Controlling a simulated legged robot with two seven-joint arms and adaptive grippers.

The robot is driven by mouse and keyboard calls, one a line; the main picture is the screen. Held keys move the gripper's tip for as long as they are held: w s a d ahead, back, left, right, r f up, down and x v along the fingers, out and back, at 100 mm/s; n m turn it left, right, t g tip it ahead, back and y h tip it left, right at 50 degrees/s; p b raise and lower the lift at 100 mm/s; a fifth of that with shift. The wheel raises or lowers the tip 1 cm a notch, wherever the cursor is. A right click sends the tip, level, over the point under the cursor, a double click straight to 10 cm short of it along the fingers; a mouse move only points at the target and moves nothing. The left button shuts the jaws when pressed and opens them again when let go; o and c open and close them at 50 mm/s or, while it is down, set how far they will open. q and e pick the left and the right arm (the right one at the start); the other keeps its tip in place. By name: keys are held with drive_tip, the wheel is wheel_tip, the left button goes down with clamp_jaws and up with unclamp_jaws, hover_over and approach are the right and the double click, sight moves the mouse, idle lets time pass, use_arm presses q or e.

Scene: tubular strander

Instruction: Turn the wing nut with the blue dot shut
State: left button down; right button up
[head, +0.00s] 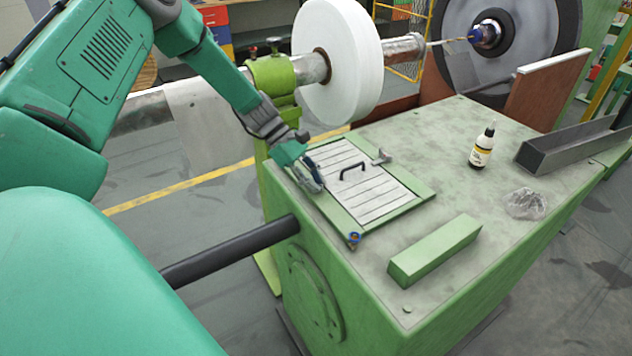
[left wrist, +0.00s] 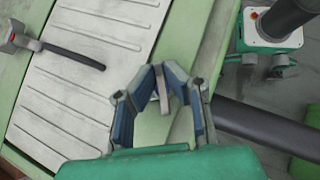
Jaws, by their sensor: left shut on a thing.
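My left gripper (head: 311,174) reaches down to the left edge of the slatted hatch cover (head: 376,206). In the left wrist view, the gripper's blue-padded fingers (left wrist: 158,92) are closed around an upright grey metal wing (left wrist: 161,88), which looks like part of a wing nut. The fingers hide most of this nut, and I cannot see a dot on it. Another grey wing nut (head: 382,157) stands at the opposite edge of the cover. It shows a red dot in the left wrist view (left wrist: 12,38). My right gripper is not in view.
A black handle (head: 362,167) stands on the cover. A small blue-topped piece (head: 354,238) sits at its near corner. A green block (head: 435,250), dropper bottle (head: 482,147) and clear crumpled bag (head: 525,204) lie on the bench. A dark bar (head: 232,251) crosses below my arm.

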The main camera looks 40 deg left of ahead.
use_arm(q)
drive_tip(key=m+g+b, duration=0.1)
drive_tip(key=m+g, duration=0.1)
drive_tip(key=m, duration=0.1)
drive_tip(key=shift+w+m, duration=0.15)
drive_tip(key=shift+m, duration=0.15)
drive_tip(key=shift+r+m+g+b, duration=0.15)
drive_tip(key=shift+m+g+b, duration=0.5)
drive_tip(key=shift+m+g, duration=0.45)
drive_tip(key=c, duration=1.7)
unclamp_jaws()
drive_tip(key=shift+a, duration=0.1)
